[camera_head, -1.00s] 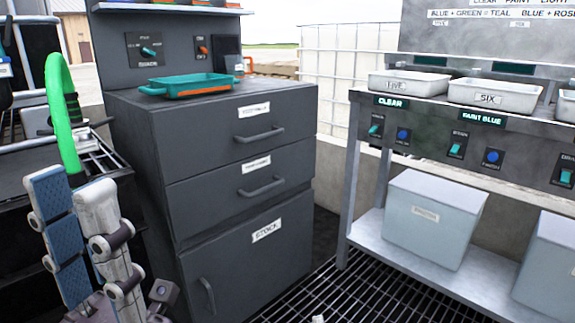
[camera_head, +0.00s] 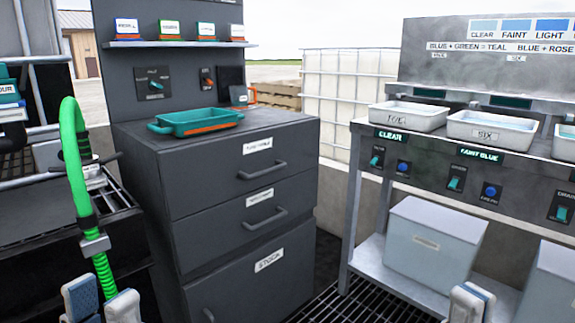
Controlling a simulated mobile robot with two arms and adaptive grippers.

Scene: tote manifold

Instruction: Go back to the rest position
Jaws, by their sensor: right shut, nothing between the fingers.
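My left gripper (camera_head: 101,301) shows at the bottom left, its two pale fingertips with blue pads standing apart. It is open. A green hose (camera_head: 73,150) hangs just behind it, and its lower end runs down between the fingertips in the picture; I cannot tell whether they touch. My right gripper (camera_head: 470,301) shows only by its fingertips at the bottom right, in front of the bench's lower shelf. It is shut and empty. The rest of both grippers is below the frame.
A dark drawer cabinet (camera_head: 225,225) with a teal tray (camera_head: 196,122) on top stands in the middle. At right, a metal bench (camera_head: 520,175) carries white trays (camera_head: 408,116), with grey bins (camera_head: 435,240) below. A dark rack (camera_head: 40,240) stands at left.

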